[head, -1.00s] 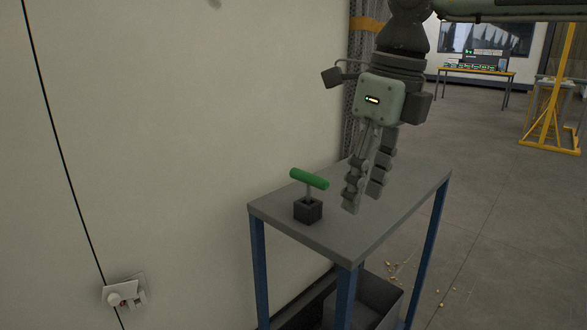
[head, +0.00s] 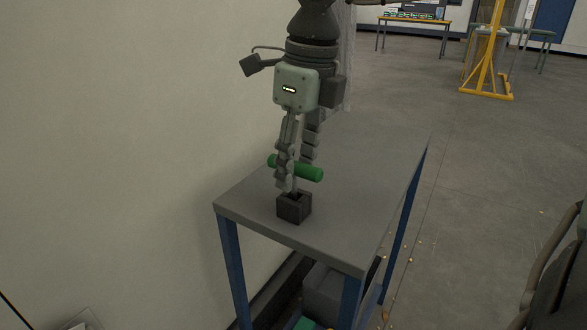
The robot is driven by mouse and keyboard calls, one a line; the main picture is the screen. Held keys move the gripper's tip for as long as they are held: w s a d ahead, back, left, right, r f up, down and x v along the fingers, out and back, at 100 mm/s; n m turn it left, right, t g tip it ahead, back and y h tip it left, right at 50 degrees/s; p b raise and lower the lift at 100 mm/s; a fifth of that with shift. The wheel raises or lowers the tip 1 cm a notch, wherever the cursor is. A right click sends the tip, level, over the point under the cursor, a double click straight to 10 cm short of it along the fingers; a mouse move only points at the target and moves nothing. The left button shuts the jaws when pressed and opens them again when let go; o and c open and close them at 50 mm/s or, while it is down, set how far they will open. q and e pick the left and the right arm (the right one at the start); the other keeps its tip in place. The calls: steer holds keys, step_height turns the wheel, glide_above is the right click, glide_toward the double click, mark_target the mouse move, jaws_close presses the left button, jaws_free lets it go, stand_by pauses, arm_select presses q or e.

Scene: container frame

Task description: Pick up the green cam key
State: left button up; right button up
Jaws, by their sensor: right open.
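The green cam key (head: 310,173) has a green crossbar handle and stands upright in a small black block (head: 294,207) on the grey table. My right gripper (head: 299,172) points down over the key from above. Its fingers are open, one in front of the green handle and one behind it. The near finger hides part of the handle and most of the stem. Whether the fingers touch the handle, I cannot tell. My left gripper is not in view.
The grey table (head: 365,170) with blue legs stands close to the pale wall (head: 120,130). Its top is clear behind and right of the block. A dark bin (head: 325,292) is underneath. A yellow stand (head: 487,60) and another table (head: 415,22) are far back.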

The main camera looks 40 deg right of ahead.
mark_target(294, 189)
steer(key=shift+w+f, duration=0.2)
steer(key=shift+f, duration=1)
jaws_close()
